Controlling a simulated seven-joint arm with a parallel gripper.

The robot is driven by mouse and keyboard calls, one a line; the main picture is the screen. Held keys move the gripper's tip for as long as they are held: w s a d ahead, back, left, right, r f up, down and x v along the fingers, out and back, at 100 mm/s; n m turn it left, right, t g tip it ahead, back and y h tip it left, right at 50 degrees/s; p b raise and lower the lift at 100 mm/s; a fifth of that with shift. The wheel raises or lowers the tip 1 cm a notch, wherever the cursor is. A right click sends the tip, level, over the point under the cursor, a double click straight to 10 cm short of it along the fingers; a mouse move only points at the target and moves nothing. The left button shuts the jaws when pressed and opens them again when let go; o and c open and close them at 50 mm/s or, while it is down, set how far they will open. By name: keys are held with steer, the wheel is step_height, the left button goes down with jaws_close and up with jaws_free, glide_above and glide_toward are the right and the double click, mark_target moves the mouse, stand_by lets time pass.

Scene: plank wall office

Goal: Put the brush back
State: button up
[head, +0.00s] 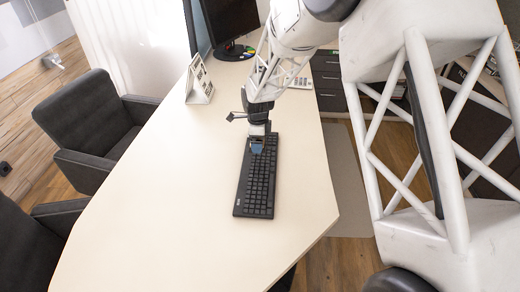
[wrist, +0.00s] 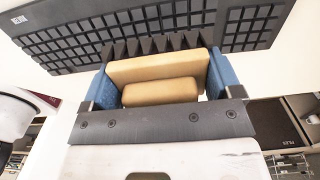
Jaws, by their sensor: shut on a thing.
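The brush (wrist: 158,70) has a tan body and a row of dark, pointed bristles. It sits between the two blue fingers of my gripper (wrist: 160,80), which is shut on it. The bristles face away from the wrist, towards the black keyboard (wrist: 60,42). In the head view my gripper (head: 257,146) is over the far end of the keyboard (head: 256,190), and the brush cannot be made out clearly there. I cannot tell whether the bristles touch the keys.
The pale desk (head: 140,210) is clear to the left of the keyboard. A desk calendar (head: 199,82) stands farther back, with a monitor (head: 230,22) behind it. Grey chairs (head: 88,115) line the left side. Dark drawers (head: 328,82) stand to the right.

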steer(key=shift+d, duration=0.15)
steer(key=s+d+f, duration=0.1)
steer(key=s+d, duration=0.2)
steer(key=d, duration=0.3)
steer(key=s+d+f, duration=0.2)
steer(key=d, duration=0.4)
steer(key=s+d+f, duration=0.2)
steer(key=s+d, duration=0.1)
steer(key=d, duration=0.3)
steer(key=shift+s+d+f, duration=0.1)
steer(key=shift+s, duration=0.25)
steer(key=shift+w, duration=0.15)
glide_above(300, 154)
steer(key=shift+w+f, duration=0.15)
steer(key=shift+f, duration=0.6)
steer(key=shift+f, duration=1.75)
steer(key=shift+f, duration=0.2)
steer(key=o, duration=0.7)
steer(key=shift+r, duration=0.1)
